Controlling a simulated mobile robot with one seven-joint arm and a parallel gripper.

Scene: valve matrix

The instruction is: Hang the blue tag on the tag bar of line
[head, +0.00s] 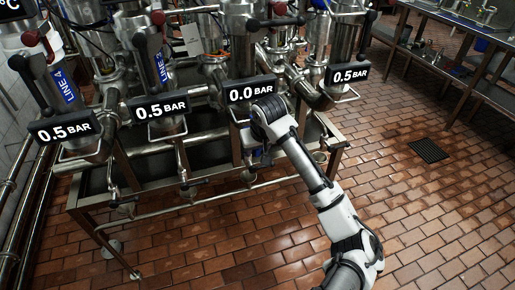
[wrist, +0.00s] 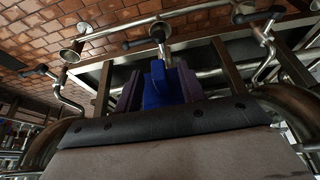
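My gripper (wrist: 160,84) shows in the wrist view with its two dark fingers on either side of a blue tag (wrist: 157,74). The fingers look closed on the tag, whose narrower upper part sticks out beyond them. In the head view my arm reaches to just below the 0.0 BAR display (head: 251,89); the fingertips and tag are mostly hidden there. Thin metal bars show under other displays, one below the right 0.5 BAR display (head: 349,74) and one below the second-from-left 0.5 BAR display (head: 161,107). The bar under the 0.0 BAR display is covered by my arm.
Blue LINE 4 labels (head: 66,86) mark the pipe at far left. A steel frame (head: 200,198) with pipes and valves stands under the displays. A metal bench (head: 455,45) is at the upper right. The tiled floor at right is open, with a drain grate (head: 428,150).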

